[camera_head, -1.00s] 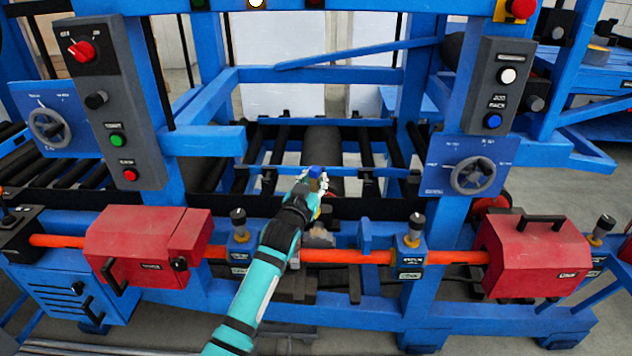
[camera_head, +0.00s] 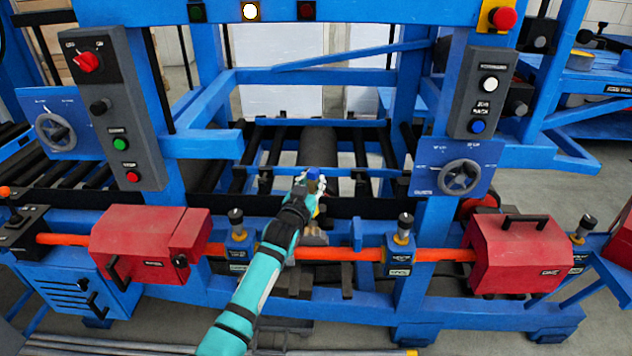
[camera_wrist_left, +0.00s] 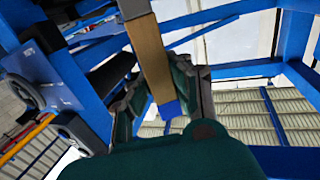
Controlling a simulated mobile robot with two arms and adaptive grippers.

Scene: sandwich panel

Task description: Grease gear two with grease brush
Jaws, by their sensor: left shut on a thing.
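My left gripper (camera_head: 308,186) is shut on the grease brush. The brush's blue end (camera_head: 314,173) sticks up out of the fingers in the head view. In the left wrist view, its tan handle (camera_wrist_left: 150,55) runs between the gripper's fingers (camera_wrist_left: 158,92). A pale, brownish shape (camera_head: 315,236) shows below the hand, just above the orange shaft; I cannot tell whether it is the brush head. No gear shows clearly. Two closed red housings sit along the shaft, the left one (camera_head: 150,245) and the right one (camera_head: 525,255). My right gripper is not in view.
The orange shaft (camera_head: 340,254) runs along the front of the blue frame. Knobbed fittings stand on it at left (camera_head: 237,240) and right (camera_head: 402,245) of my arm. Control boxes (camera_head: 115,110) and a handwheel (camera_head: 460,177) flank the black rollers. Metal bars lie on the floor.

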